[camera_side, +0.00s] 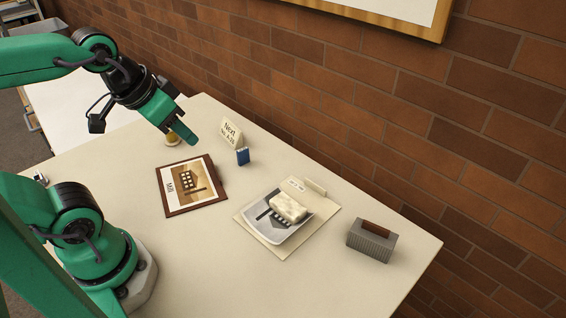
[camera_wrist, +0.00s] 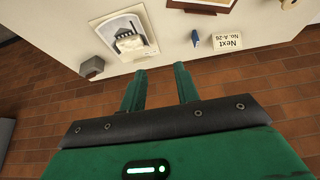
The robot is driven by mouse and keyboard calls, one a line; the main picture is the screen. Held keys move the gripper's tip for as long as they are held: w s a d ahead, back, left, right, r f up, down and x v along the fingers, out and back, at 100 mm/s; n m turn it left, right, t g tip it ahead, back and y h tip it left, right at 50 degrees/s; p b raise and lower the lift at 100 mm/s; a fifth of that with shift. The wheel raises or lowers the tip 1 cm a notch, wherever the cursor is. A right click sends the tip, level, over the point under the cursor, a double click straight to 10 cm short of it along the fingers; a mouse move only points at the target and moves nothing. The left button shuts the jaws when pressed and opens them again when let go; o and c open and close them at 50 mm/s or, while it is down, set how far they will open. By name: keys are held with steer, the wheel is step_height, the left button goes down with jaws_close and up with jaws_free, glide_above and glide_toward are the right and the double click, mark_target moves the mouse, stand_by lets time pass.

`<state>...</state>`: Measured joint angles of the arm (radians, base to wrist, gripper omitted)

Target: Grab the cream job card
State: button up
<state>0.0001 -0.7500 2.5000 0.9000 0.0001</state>
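A cream card (camera_side: 231,131) reading "Next No. A-26" stands upright near the table's back edge; it also shows in the wrist view (camera_wrist: 227,42), its text upside down. No other thing is clearly marked as a job card. My gripper (camera_side: 188,140) is in the air to the left of the card in the side view. In the wrist view my gripper (camera_wrist: 158,82) has its two fingers apart with nothing between them. The card lies beyond the right finger there, apart from it.
A small blue block (camera_side: 242,156) stands just in front of the card. A round tan object (camera_side: 172,138) is to its left. A brown-edged picture board (camera_side: 168,198), a cream board (camera_side: 285,252) with a print and pale block, and a grey handled block (camera_side: 369,243) occupy the table (camera_side: 250,290).

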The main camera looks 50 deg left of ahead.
steer(key=shift+w+r, duration=0.1)
steer(key=n+g, duration=0.7)
steer(key=n, duration=1)
glide_above(230, 126)
steer(key=w, duration=0.1)
step_height(230, 126, down, 17)
steer(key=shift+h, duration=0.4)
steer(key=shift+s+d+f, duration=0.1)
steer(key=shift+s+f, duration=0.1)
steer(key=shift+f, duration=1.05)
steer(key=shift+s+f, duration=0.2)
steer(key=shift+f, duration=1.05)
steer(key=shift+s+d+f, duration=0.1)
steer(key=shift+s+f, duration=0.1)
steer(key=shift+f, duration=1.05)
steer(key=c, duration=0.6)
